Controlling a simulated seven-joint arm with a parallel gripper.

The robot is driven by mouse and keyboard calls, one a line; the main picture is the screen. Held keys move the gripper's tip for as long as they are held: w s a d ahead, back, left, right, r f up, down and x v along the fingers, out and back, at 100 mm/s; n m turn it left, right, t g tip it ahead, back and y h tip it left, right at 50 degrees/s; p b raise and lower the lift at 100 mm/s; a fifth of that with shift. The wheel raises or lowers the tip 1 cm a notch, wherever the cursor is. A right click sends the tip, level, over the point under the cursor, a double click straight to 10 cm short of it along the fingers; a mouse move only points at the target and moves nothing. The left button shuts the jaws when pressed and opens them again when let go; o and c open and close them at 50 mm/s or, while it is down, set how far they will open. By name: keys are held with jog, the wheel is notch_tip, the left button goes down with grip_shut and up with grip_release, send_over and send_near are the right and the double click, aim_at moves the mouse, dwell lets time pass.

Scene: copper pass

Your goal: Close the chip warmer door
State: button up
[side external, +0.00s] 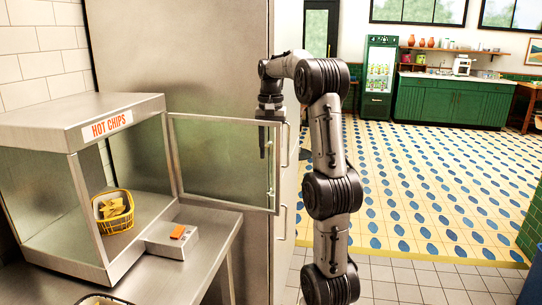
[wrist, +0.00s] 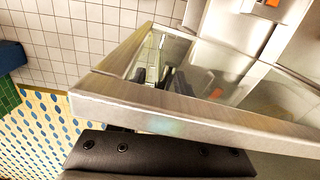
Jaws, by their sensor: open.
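The chip warmer (side external: 75,122) is a metal and glass cabinet labelled HOT CHIPS at left in the side view. Its glass door (side external: 222,208) has a metal frame and stands swung open to the right. A handle (side external: 270,190) shows near the door's free edge. My gripper (side external: 266,152) is open, pointing down at the door's upper free corner. Whether it touches the door I cannot tell. In the wrist view the door frame (wrist: 190,118) crosses close in front of the camera, above my dark gripper body.
A yellow basket of chips (side external: 115,224) sits inside the warmer. A control box with an orange switch (side external: 172,240) is at the warmer's front right, on the metal counter (side external: 195,272). A tall steel cabinet (side external: 205,60) stands close behind the door. Open tiled floor lies to the right.

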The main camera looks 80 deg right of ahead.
jog(key=shift+f, duration=0.9)
grip_shut()
dwell(0.9)
